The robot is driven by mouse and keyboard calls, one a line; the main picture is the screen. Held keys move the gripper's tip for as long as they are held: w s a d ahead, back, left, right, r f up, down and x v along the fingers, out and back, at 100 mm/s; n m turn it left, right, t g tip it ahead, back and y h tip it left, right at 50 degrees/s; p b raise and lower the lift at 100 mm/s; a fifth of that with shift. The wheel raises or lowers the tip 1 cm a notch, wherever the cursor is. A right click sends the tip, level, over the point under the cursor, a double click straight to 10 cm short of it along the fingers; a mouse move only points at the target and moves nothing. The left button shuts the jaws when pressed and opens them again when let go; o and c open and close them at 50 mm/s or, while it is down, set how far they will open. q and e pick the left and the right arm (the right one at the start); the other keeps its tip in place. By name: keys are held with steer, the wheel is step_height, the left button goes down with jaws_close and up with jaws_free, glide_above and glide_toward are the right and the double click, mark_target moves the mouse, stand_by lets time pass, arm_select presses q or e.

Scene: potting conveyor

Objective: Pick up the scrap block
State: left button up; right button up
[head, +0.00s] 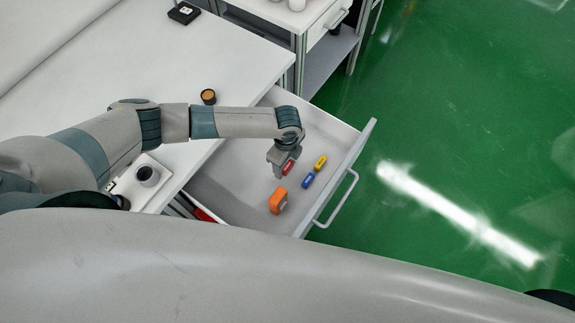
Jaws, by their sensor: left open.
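An open white drawer (345,150) holds a red block (289,167), a blue block (308,180), a yellow block (320,162) and an orange object with a grey part (277,201). Which of these is the scrap block, I cannot tell from the picture. My left gripper (284,172) reaches down into the drawer and is open. Its fingers are at the red block and partly cover it; I cannot tell whether they touch it. The blue and yellow blocks lie just right of the gripper, the orange object in front of it. My right gripper is not in view.
The drawer's handle (338,203) faces right over a green floor (460,120). A white table (190,70) carries a small dark cup with an orange top (208,97), a black item (184,13) and a dark-filled cup (148,176). Another drawer unit (325,25) stands behind.

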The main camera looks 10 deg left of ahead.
mark_target(288, 166)
arm_select(q)
steer(key=shift+f, duration=0.4)
steer(key=c, duration=1.1)
steer(key=shift+r, duration=0.15)
steer(key=shift+r+b, duration=0.3)
steer(key=shift+r, duration=0.55)
steer(key=shift+s+d+r+b, duration=0.15)
steer(key=shift+r+b, duration=0.3)
steer(key=shift+r, duration=0.7)
steer(key=s+d+r, duration=0.1)
steer(key=d+r, duration=0.1)
steer(key=d, duration=0.1)
steer(key=s+d+r+b, duration=0.1)
steer(key=s+d+r, duration=0.1)
steer(key=d, duration=0.1)
steer(key=s+d+r+b, duration=0.1)
steer(key=s+d+r, duration=0.1)
steer(key=d, duration=0.2)
steer(key=shift+s+r, duration=0.15)
steer(key=shift+r, duration=0.25)
